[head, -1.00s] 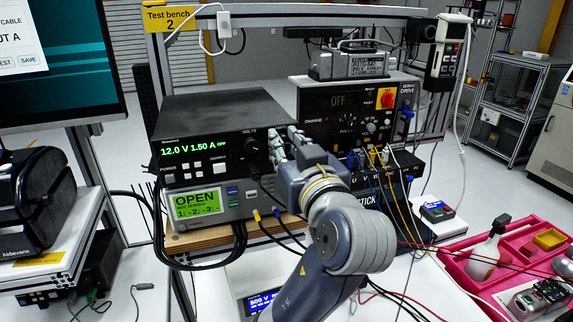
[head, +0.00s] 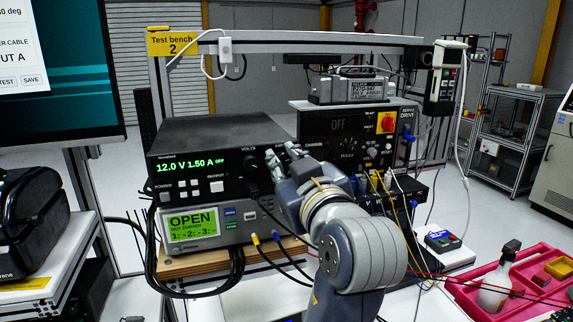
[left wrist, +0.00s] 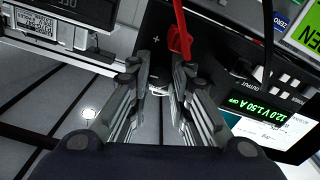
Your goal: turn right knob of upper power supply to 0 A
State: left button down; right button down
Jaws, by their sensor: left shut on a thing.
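The upper power supply (head: 205,135) is a black box. Its green display (head: 188,165) reads 12.0 V 1.50 A OFF; the display also shows in the left wrist view (left wrist: 255,104). Its left knob (head: 250,163), under the word VOLTS, is dark and uncovered. My left gripper (head: 282,158) is at the right end of the front panel, shut on the right knob, which its fingers hide in the head view. In the left wrist view, the gripper's two fingers (left wrist: 160,72) point at the panel with a narrow gap between them. My right gripper is not in view.
A lower unit (head: 195,223) with a green OPEN screen sits directly beneath. Yellow and blue plugs and black cables hang near my arm. A red plug (left wrist: 180,42) is close to the fingers. The servo drive box (head: 350,140) stands to the right, a pink tray (head: 470,300) farther right.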

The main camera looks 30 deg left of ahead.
pick_arm(q)
jog(key=c, duration=1.7)
grip_release()
